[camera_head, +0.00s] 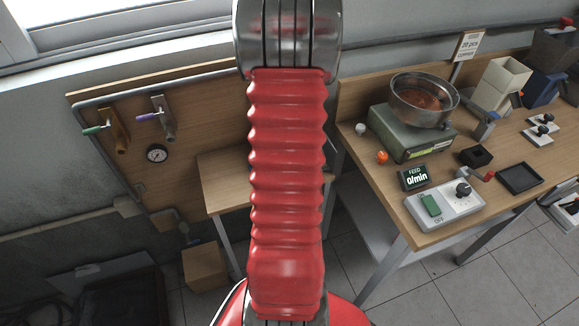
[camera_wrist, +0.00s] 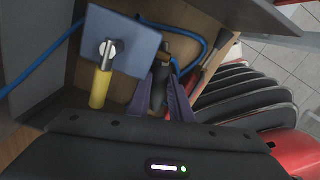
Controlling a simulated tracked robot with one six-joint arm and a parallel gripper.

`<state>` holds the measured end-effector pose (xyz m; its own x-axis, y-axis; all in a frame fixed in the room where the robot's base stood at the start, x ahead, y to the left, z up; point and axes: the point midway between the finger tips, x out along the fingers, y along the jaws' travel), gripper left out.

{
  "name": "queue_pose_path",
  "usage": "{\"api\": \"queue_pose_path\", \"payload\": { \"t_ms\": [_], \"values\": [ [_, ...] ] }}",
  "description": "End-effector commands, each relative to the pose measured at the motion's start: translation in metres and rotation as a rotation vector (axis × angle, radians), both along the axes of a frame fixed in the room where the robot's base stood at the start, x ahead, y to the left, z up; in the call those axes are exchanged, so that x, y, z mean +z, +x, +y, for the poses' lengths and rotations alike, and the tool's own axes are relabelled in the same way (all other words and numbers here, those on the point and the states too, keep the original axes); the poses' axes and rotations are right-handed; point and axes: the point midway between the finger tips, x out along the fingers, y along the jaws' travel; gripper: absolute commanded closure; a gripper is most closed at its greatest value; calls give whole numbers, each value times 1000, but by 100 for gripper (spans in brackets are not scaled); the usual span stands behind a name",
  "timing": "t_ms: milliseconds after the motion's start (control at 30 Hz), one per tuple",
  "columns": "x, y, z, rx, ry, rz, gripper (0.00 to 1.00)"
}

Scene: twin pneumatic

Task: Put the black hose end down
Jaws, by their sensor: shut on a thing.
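In the wrist view my gripper (camera_wrist: 162,103) shows its two purple fingers pointing away from the camera. They are shut on the black hose end (camera_wrist: 159,84), a dark cylinder between them. Its far part is dark and hard to make out against the wooden surface behind. Just left of it is a blue plate (camera_wrist: 135,42) with a metal fitting (camera_wrist: 108,48) and a yellow handle or sleeve (camera_wrist: 100,88). In the head view my red arm fills the middle, and the gripper and hose end cannot be made out.
A blue line (camera_wrist: 40,65) runs behind the plate. A dark tool with a red part (camera_wrist: 212,65) lies to the right. In the head view a wooden board carries a green-handled valve (camera_head: 118,130), a purple-handled valve (camera_head: 163,117) and a gauge (camera_head: 157,153). A bench (camera_head: 407,191) with a bowl feeder (camera_head: 423,98) stands right.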

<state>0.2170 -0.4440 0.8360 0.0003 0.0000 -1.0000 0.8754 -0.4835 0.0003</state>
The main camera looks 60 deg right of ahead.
Motion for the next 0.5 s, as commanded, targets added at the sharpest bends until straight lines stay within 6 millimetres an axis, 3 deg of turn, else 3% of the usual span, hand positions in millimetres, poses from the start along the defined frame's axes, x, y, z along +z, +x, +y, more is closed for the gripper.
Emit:
{"api": "queue_pose_path", "payload": {
  "t_ms": [267, 500],
  "values": [
    [6, 0, -1, 0, -3, -1, 100],
    [38, 1, -1, 0, -5, -2, 100]
  ]
}}
